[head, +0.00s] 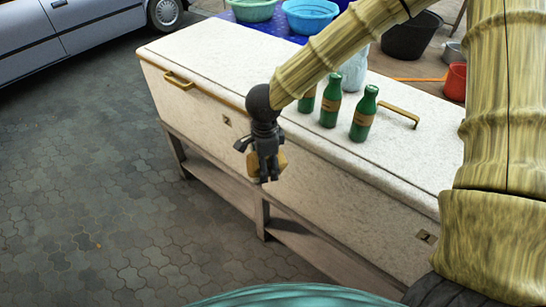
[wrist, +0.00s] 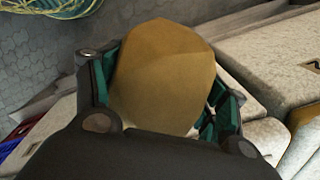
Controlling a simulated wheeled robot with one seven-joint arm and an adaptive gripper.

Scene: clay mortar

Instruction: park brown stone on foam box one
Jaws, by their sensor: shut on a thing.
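My gripper (head: 266,170) is shut on the brown stone. The stone shows as a tan patch (head: 281,161) behind the fingers in the head view. In the wrist view the brown stone (wrist: 160,75) fills the middle, between the teal-lined fingers. The gripper hangs in front of the near long side of a white speckled foam box (head: 215,75), and the stone appears clear of the lid. The box has a closed lid and stands on a wooden stand.
Several green bottles (head: 330,101) stand on the lid, close to a brass handle (head: 399,114). Another brass handle (head: 180,81) is at the left end. Basins (head: 310,15) stand behind. The lid's left part is bare. A car (head: 70,30) is at the upper left, with open paving below.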

